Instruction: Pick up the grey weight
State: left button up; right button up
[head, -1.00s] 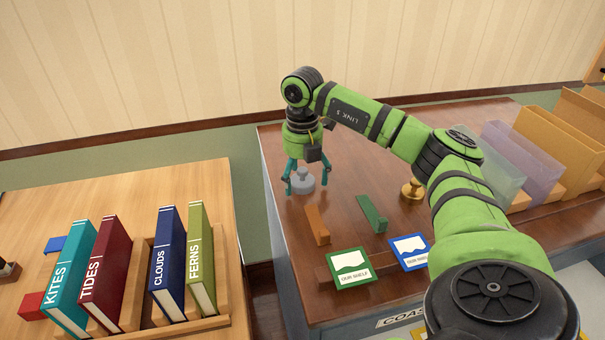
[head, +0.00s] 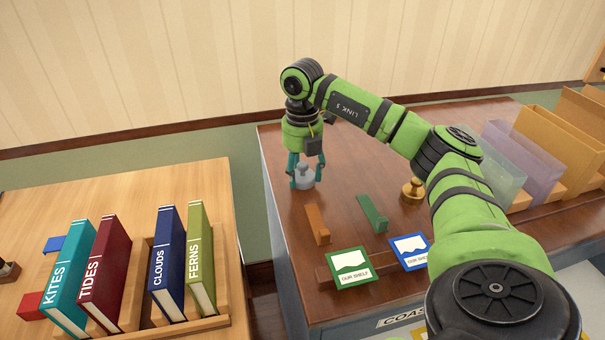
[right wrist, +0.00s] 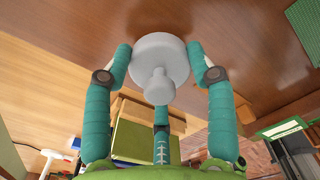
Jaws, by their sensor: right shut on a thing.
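The grey weight (head: 303,176) is at the back left of the brown desk, with a round base and a knob on top. In the right wrist view the grey weight (right wrist: 158,62) sits between the teal fingers. My right gripper (head: 305,175) reaches down over it from above and is shut on it. In the right wrist view the gripper (right wrist: 160,70) has fingers on both sides of the base. The weight appears to be on or very close to the desk; I cannot tell if there is a gap. My left gripper is not in view.
A brass weight (head: 412,190), an orange block (head: 317,224) and a green block (head: 372,212) are on the desk (head: 350,170). Folders (head: 560,140) stand at the right. Upright books (head: 105,275) stand on the left table.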

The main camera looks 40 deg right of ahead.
aim_at(306, 164)
jog(key=r, duration=0.3)
jog(key=shift+s+d, duration=0.2)
jog(key=shift+d, duration=0.1)
jog(key=s+d+r, duration=0.6)
jog(key=s+d, duration=0.1)
jog(key=s, duration=0.1)
jog(key=shift+d+r, duration=0.35)
jog(key=shift+w, duration=0.1)
